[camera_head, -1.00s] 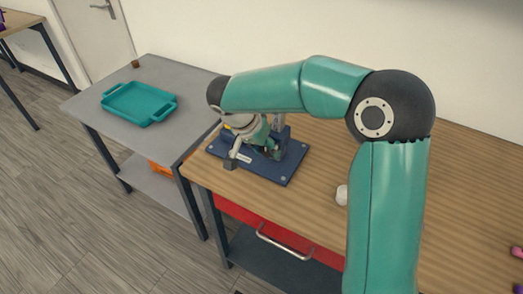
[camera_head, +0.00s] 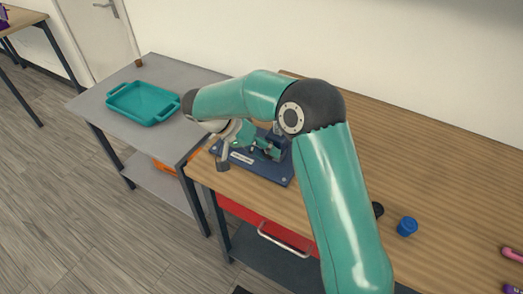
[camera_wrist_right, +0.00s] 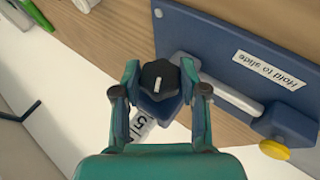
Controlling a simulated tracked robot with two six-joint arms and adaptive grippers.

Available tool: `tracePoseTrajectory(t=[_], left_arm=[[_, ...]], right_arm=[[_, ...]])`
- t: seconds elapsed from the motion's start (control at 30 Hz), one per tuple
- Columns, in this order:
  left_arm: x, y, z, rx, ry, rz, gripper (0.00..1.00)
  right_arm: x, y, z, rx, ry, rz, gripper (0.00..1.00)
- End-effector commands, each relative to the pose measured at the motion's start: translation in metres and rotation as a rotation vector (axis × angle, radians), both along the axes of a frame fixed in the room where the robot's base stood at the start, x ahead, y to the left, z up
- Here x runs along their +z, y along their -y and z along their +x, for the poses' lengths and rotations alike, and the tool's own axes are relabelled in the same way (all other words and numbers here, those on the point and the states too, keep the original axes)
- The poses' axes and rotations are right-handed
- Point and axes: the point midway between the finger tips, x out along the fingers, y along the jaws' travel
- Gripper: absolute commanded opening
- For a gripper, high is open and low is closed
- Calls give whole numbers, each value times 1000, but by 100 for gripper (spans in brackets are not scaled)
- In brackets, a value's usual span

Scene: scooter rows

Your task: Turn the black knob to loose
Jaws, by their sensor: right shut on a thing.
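The black knob (camera_wrist_right: 159,77) shows in the right wrist view, a lobed knob with a short white mark on its face. It sits on a dark blue block beside a blue plate (camera_wrist_right: 190,40). My right gripper (camera_wrist_right: 160,90) has a finger on each side of the knob and is shut on it. In the head view my right gripper (camera_head: 266,151) is at the blue fixture (camera_head: 245,164) on the wooden bench; the knob is hidden there. My left gripper is not in view.
The plate carries a "Hold to slide" label (camera_wrist_right: 270,71), a grey rod (camera_wrist_right: 225,90) and a yellow button (camera_wrist_right: 274,149). A blue cap (camera_head: 407,227) and a black piece (camera_head: 377,209) lie on the bench. A teal tray (camera_head: 143,103) sits on the grey table at left.

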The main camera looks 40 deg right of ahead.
Motion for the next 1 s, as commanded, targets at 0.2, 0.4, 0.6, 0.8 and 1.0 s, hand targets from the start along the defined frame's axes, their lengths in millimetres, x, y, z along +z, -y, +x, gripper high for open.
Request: tracePoseTrajectory(t=[0.2,0.4,0.6,0.8,1.0], left_arm=[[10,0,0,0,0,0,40],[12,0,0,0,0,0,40],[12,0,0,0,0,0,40],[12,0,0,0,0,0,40],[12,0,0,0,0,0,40]], right_arm=[[1,4,1,-2,-113,-56,8],[1,4,1,-3,-161,-77,8],[0,4,1,-3,-173,-82,8],[0,4,1,-3,-172,-82,8],[0,3,2,-1,-171,-80,68]])
